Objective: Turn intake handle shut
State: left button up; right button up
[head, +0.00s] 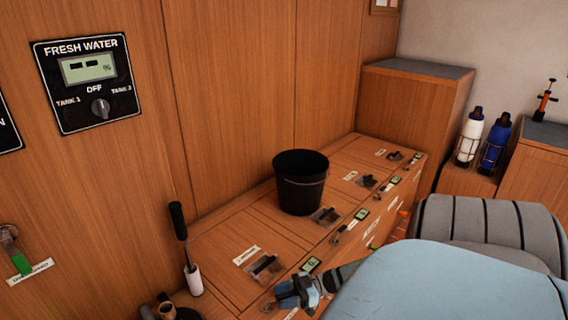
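No handle in the head view carries a label I can read as intake. A valve with a brass-coloured body and dark parts (165,308) is cut off by the bottom edge. Behind it stands a lever with a long black grip (179,221) and a white lower part, tilted slightly. At the far left a green-tipped handle (20,262) hangs down from a metal fitting on the wall, above a small label. My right gripper (288,296) is low in the middle, right of the valve and apart from it; its fingers are too small to read. My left gripper is out of view.
A black bucket (300,183) stands on the wooden locker top (225,238), among several small black switches. A fresh water panel (87,82) is on the wall. White (470,136) and blue (494,143) bottles stand in holders at the right.

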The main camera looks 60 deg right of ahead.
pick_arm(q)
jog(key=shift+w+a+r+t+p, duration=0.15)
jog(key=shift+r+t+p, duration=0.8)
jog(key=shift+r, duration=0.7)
pick_arm(e)
jog(key=v, duration=1.3)
jog(key=shift+s+d, duration=0.3)
jog(key=shift+c, duration=0.2)
